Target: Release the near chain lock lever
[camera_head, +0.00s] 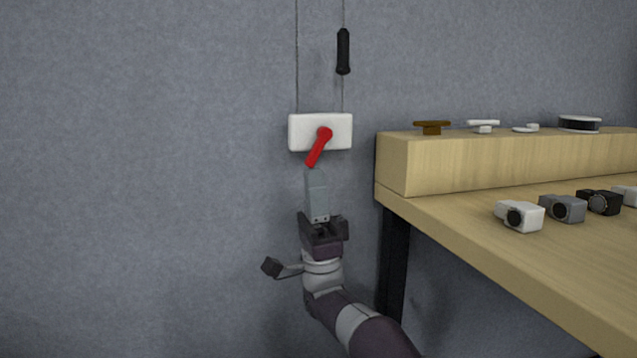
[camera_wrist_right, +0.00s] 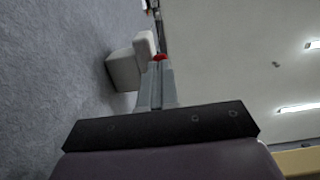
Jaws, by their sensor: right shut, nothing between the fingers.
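The chain lock is a white box (camera_head: 340,132) on the grey wall, with a red lever (camera_head: 317,149) on its front. The lever slants down and to the left from its round pivot. My right gripper (camera_head: 315,173) is shut and empty, with its tips just below the lever's lower end; I cannot tell whether they touch. In the right wrist view the shut fingers (camera_wrist_right: 157,75) point at a small visible piece of the red lever (camera_wrist_right: 160,58), and the white box (camera_wrist_right: 125,68) stands beyond on the left. My left gripper is not in view.
Two thin chains rise from the box, and a black handle (camera_head: 343,52) hangs on the right one. A wooden table (camera_head: 470,219) with a raised shelf (camera_head: 440,170) stands at the right, holding several small devices. The wall left of the box is clear.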

